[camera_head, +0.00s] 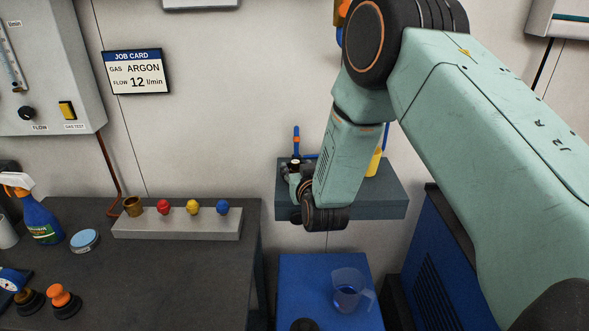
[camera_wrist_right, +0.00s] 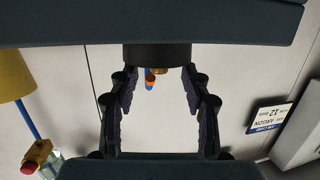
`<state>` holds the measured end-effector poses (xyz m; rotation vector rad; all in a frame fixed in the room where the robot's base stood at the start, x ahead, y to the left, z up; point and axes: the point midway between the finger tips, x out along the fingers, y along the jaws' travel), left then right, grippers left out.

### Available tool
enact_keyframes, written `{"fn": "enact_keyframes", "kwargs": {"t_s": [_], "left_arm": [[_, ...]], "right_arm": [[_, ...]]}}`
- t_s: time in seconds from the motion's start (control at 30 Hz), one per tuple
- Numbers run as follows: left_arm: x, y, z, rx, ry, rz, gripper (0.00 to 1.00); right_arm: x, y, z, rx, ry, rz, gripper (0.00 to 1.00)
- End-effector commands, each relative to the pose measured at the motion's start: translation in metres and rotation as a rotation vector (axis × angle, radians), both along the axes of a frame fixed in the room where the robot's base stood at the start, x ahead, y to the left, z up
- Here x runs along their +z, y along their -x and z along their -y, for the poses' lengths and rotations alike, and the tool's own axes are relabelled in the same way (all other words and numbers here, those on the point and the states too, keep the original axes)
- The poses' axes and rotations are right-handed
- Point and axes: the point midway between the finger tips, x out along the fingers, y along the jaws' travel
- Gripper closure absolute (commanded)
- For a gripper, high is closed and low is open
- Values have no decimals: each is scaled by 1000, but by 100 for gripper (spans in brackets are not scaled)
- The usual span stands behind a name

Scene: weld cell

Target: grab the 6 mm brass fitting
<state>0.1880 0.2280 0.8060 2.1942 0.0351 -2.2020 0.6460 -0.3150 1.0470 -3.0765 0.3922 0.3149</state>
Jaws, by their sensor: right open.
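A brass-coloured, cup-like piece (camera_head: 133,206) stands at the left end of a light grey rack (camera_head: 178,224) on the dark bench. I cannot read a size on it, so I cannot tell whether it is the 6 mm fitting. My right gripper (camera_head: 293,172) is at the grey shelf, right of and well apart from the rack, partly hidden by its own wrist. In the right wrist view its two fingers (camera_wrist_right: 160,100) are spread, with nothing held. A small brass-coloured bit (camera_wrist_right: 161,71) and an orange-and-blue thing (camera_wrist_right: 150,79) show between them, farther off. My left gripper is out of view.
Red, yellow and blue knobs (camera_head: 193,207) stand on the rack. The grey shelf (camera_head: 385,200) holds a blue-and-orange stick (camera_head: 296,142) and a yellow bottle (camera_head: 374,162). A clear jug (camera_head: 347,288) stands on the blue cabinet. A spray bottle (camera_head: 42,220) is at left.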

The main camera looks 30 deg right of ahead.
Motion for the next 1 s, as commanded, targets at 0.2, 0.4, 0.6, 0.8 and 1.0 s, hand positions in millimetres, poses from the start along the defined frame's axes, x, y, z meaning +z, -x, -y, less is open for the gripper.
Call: {"fn": "enact_keyframes", "kwargs": {"t_s": [0.2,0.4,0.6,0.8,1.0], "left_arm": [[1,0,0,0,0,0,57],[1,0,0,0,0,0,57],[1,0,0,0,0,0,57],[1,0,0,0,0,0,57],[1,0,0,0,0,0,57]], "right_arm": [[-3,-16,4,0,0,1,52],[-3,-17,4,0,0,0,52],[-3,-17,4,0,0,0,67],[-3,-17,4,0,0,0,84],[-3,-17,4,0,-1,0,100]]}}
